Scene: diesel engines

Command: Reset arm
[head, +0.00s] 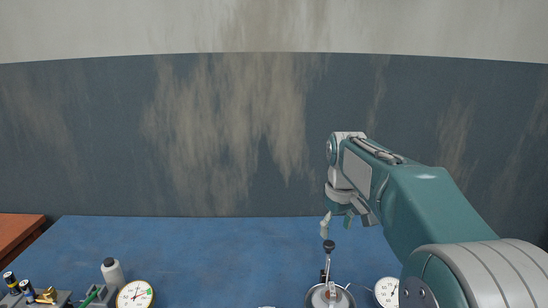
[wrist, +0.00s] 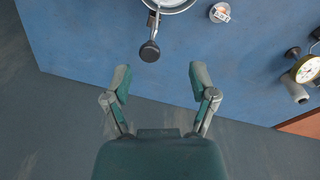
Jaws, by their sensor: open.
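My gripper (head: 337,222) hangs from my teal arm above the blue table, right of the middle in the head view. In the wrist view its two fingers (wrist: 159,82) are spread apart with nothing between them. A lever with a black knob (head: 329,245) stands just below the gripper in the head view, rising from a round metal device (head: 318,298). In the wrist view the black knob (wrist: 149,51) lies just beyond the fingertips, apart from them. The base of the device is cut off by the lower edge of the head view.
On the blue table (head: 190,250), a white dial (head: 388,291) stands right of the device. At left are another dial (head: 135,295), a white bottle (head: 113,271) and small parts with batteries (head: 27,289). A brown surface (head: 18,236) is at far left. The table's middle back is clear.

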